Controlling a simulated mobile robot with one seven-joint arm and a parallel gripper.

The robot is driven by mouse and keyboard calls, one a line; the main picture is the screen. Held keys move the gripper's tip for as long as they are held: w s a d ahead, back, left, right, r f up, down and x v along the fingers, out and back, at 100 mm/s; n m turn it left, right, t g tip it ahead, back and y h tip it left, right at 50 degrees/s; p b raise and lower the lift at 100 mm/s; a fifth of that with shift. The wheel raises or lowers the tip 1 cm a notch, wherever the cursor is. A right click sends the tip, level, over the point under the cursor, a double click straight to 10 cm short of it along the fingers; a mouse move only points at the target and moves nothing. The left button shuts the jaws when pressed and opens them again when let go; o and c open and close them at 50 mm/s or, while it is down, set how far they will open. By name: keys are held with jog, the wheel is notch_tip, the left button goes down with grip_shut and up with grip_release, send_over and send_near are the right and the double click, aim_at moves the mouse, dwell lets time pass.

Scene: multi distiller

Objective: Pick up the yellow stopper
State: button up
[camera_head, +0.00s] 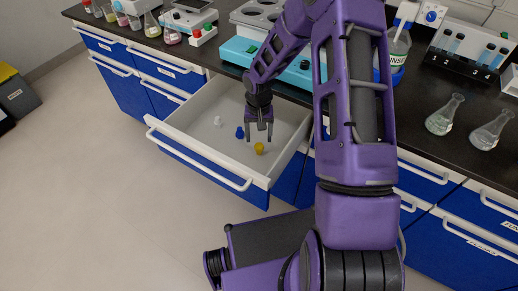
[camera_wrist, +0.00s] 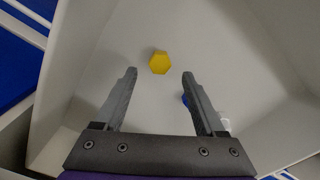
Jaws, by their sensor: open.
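The yellow stopper (camera_head: 260,148) lies on the floor of an open white drawer (camera_head: 190,151). In the wrist view the yellow stopper (camera_wrist: 160,63) shows as a hexagon beyond my fingertips, roughly centred between them. My gripper (camera_head: 259,138) points down into the drawer, open and empty, close to the stopper but apart from it. It also shows in the wrist view (camera_wrist: 160,74). A blue stopper (camera_head: 240,132) lies just left of my gripper; in the wrist view it is partly hidden behind the right finger. A white stopper (camera_head: 218,121) lies farther left.
The drawer walls surround my gripper. A turquoise device (camera_head: 243,52) stands on the dark bench above. A bottle (camera_head: 398,50) and two flasks (camera_head: 444,115) stand on the bench to the right.

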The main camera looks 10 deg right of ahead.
aim_at(259, 144)
notch_tip(259, 144, down, 5)
jog(key=shift+r, duration=0.1)
grip_shut()
dwell(0.4)
